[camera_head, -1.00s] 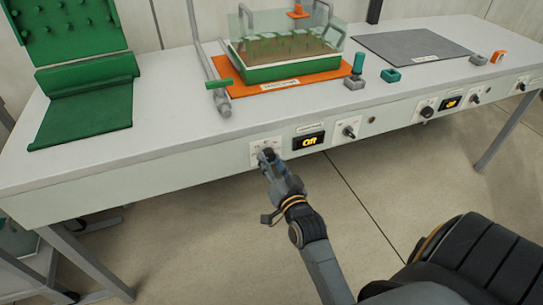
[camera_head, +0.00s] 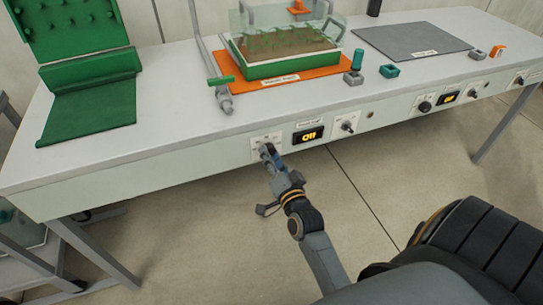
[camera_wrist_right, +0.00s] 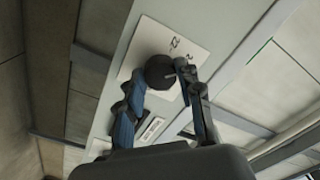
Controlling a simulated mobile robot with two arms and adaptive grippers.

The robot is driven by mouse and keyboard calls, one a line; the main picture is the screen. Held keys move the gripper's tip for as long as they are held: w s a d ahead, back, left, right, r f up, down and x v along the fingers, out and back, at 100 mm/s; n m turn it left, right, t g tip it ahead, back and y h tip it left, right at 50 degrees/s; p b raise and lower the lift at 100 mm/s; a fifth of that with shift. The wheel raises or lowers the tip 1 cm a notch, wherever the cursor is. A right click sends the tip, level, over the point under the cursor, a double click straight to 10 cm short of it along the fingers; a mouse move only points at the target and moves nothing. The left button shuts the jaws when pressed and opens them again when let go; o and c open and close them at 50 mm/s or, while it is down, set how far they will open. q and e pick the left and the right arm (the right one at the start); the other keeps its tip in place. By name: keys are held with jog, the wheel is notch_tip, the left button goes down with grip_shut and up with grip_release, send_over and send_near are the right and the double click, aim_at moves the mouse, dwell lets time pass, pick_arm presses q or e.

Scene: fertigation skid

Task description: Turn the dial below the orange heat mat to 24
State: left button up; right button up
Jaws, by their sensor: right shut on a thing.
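The orange heat mat (camera_head: 321,78) lies on the bench under a green tray (camera_head: 279,68) with a clear cover. Below it, on the bench front, is a white dial plate (camera_head: 256,143); my right gripper hides most of its dial in the head view. In the right wrist view the black round dial (camera_wrist_right: 159,72) sits between the fingers of my right gripper (camera_wrist_right: 163,80), which is shut on it. My right gripper also shows in the head view (camera_head: 267,152). I cannot read the dial's setting. Beside it a small display (camera_head: 308,135) glows yellow and seems to read "Off". My left gripper is not in view.
A toggle switch (camera_head: 347,126) is right of the display. Further right are another dial (camera_head: 425,106) and another display (camera_head: 448,97). A grey mat (camera_head: 412,41) lies at the right and a green sheet (camera_head: 90,105) at the left. Floor below the bench front is open.

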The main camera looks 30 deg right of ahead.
jog(key=shift+r, duration=0.1)
jog(key=o, duration=1.2)
jog(key=v, duration=1.2)
